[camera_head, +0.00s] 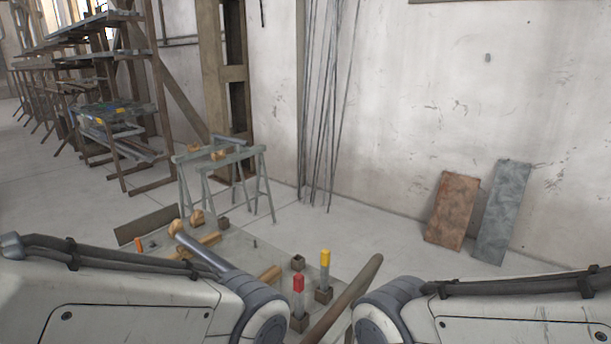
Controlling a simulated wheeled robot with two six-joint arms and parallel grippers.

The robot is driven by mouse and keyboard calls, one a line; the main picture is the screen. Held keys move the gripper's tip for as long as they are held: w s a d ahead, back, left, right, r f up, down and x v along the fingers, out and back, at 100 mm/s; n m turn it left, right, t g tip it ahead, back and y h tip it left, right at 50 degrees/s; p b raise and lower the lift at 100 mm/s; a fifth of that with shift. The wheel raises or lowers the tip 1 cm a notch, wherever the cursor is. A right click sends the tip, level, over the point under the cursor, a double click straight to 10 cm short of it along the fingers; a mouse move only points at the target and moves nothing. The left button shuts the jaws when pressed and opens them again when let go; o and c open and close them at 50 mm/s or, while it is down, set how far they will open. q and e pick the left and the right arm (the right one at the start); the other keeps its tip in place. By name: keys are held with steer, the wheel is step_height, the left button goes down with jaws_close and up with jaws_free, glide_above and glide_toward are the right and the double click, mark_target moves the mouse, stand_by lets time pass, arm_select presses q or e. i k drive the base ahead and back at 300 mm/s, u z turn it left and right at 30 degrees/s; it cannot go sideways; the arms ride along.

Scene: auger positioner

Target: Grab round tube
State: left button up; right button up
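Two round tubes lie low in front of me in the head view, and I cannot tell which one the task names. A grey-blue round tube (203,249) with a tan end slants from upper left down behind my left arm, which hides its lower part. A brownish-grey round tube (346,299) slants between my two arms, its lower end cut off by the picture's bottom edge. My left and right arm links show at the bottom, but neither gripper is in view.
Posts with a red top (298,284) and a yellow top (325,258) stand between my arms. Grey sawhorses (262,178) stand behind. Two boards, rusty (453,208) and grey (503,212), lean on the wall. Open floor (360,225) lies before the wall.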

mark_target(213, 258)
steer(key=u, duration=1.2)
steer(key=k, duration=0.65)
steer(key=u, duration=1.2)
steer(key=i, duration=1.9)
steer(key=z, duration=1.05)
steer(key=i, duration=0.9)
steer(key=z, duration=0.85)
